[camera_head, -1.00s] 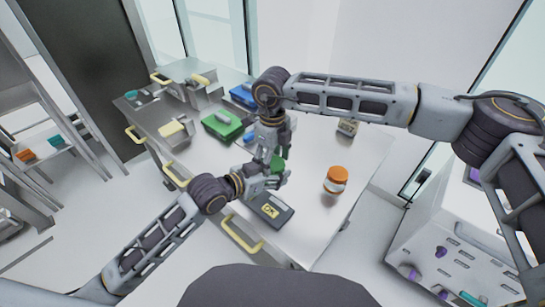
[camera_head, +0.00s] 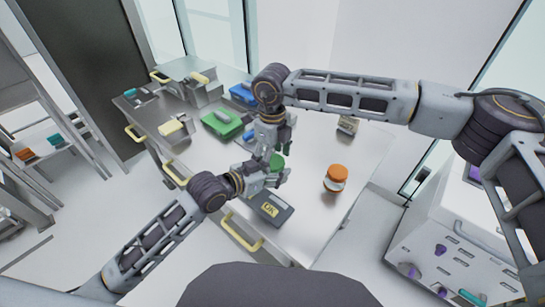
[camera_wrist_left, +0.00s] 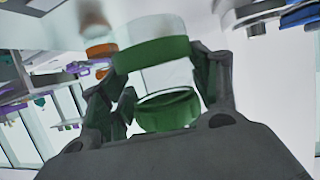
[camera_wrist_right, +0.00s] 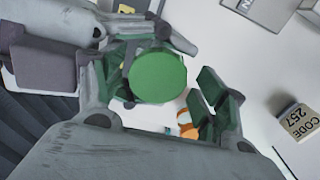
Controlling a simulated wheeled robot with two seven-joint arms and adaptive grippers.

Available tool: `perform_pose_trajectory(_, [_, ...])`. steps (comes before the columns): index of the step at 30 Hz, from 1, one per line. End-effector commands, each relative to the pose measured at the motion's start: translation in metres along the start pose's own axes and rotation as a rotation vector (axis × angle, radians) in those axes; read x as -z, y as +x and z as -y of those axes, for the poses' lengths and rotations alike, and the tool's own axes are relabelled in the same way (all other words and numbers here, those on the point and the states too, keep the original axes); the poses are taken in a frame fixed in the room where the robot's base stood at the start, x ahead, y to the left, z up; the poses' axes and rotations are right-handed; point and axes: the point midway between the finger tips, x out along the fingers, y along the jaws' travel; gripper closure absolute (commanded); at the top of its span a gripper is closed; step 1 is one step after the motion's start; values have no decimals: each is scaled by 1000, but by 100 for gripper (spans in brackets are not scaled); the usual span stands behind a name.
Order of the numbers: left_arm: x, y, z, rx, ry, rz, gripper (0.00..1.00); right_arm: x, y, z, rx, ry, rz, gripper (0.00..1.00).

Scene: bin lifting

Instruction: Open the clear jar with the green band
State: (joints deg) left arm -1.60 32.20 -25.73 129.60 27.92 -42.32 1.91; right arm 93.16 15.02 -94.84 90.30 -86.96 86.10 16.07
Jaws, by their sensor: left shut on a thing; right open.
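The clear jar is upright in the head view, partly hidden by both hands, with its green lid (camera_head: 277,161) showing. My left gripper (camera_head: 277,178) is shut on the jar from the side. In the left wrist view, the clear jar body (camera_wrist_left: 165,76) sits between the fingers, with a green band and a green cap-like part. My right gripper (camera_head: 274,146) is open just above the jar. In the right wrist view, the round green lid (camera_wrist_right: 158,76) lies between its spread fingers, closer to the left one. I cannot tell whether that finger touches it.
An orange-lidded jar (camera_head: 336,177) stands to the right. A dark box with a yellow label (camera_head: 268,207) lies near the front edge. A green box (camera_head: 222,123) and a blue box (camera_head: 243,95) are farther left. A code cube (camera_wrist_right: 301,119) stands nearby. The table's right side is mostly clear.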

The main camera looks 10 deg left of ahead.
Motion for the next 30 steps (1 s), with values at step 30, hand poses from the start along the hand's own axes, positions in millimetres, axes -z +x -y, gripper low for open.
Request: perform_pose_trajectory(30, [-1, 0, 0, 0, -1, 1, 100, -2, -50, 0, 1, 4, -8, 38])
